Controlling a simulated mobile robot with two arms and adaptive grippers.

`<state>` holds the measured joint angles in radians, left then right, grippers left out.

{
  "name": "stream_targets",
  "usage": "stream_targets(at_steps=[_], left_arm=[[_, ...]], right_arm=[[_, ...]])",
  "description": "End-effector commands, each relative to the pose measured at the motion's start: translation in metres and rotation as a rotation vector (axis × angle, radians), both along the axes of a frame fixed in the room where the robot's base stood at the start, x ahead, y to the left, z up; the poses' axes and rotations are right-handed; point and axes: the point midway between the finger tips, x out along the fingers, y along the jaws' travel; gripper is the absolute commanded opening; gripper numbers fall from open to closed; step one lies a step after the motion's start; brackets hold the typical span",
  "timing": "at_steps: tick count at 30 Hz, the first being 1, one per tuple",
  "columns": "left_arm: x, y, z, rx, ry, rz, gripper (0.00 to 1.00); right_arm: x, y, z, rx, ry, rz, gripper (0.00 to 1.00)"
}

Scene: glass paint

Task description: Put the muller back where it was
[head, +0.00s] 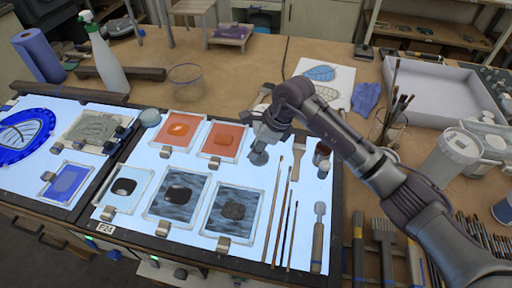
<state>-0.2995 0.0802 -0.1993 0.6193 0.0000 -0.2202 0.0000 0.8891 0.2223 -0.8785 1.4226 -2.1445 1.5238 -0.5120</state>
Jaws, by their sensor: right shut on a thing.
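My right gripper (264,140) reaches in from the right over the lit glass panel. It is shut on a small grey, round-footed piece, which looks like the muller (259,157). The muller is upright, just right of the upper orange tile; whether its foot touches the panel I cannot tell. The gripper hides its upper part. My left gripper is not in view.
Framed tiles, orange (222,141) and grey (234,211), cover the left part of the lit panel (258,178). Thin brushes (291,220) lie to the right. A small dark-red jar (322,153) stands near the right edge. A spray bottle (106,62) stands behind left.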

Motion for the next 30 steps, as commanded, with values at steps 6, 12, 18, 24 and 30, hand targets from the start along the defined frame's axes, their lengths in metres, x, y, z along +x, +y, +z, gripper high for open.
stream_targets(at_steps=[6,12,18,24,30], left_arm=[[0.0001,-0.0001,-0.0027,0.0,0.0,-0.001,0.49],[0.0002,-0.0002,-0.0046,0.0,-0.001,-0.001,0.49],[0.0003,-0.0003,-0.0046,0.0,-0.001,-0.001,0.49],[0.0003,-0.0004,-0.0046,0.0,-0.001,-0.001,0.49],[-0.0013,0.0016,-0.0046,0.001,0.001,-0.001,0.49]], right_arm=[[0.0003,0.0001,-0.0014,0.001,-0.001,0.0,0.0],[0.0002,0.0002,-0.0028,0.001,-0.001,0.0,0.0],[0.0001,0.0001,-0.0027,0.001,-0.001,0.0,0.46],[0.0,0.0002,-0.003,0.001,0.0,0.0,0.54],[0.0,-0.0013,-0.0006,0.0,-0.001,0.0,0.54]])
